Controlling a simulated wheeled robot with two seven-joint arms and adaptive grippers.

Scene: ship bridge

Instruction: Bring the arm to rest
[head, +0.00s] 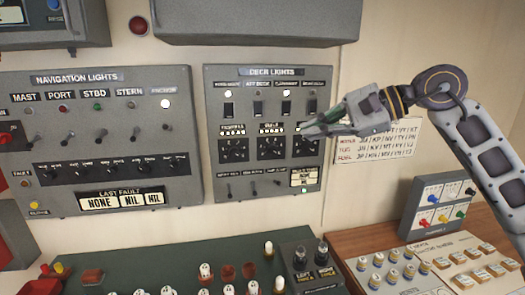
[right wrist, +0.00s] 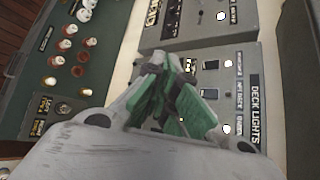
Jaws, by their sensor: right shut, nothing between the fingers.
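My right gripper (head: 322,124) comes in from the right in the head view and points left. Its fingers are shut and empty, in front of the right part of the deck lights panel (head: 213,133). The gripper covers part of that panel's upper right switches and a dial. In the right wrist view the gripper's green-padded fingers (right wrist: 172,85) are together, with the deck lights panel (right wrist: 240,75) beyond them. I cannot tell whether the fingertips touch the panel. My left gripper is in neither view.
The navigation lights panel (head: 95,140) is on the wall to the left. A grey box (head: 255,25) juts out above. Below are a green console (head: 140,262) with several knobs and a wooden desk (head: 350,245) with a small switch box (head: 440,207). A paper chart (head: 385,145) hangs behind my right arm.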

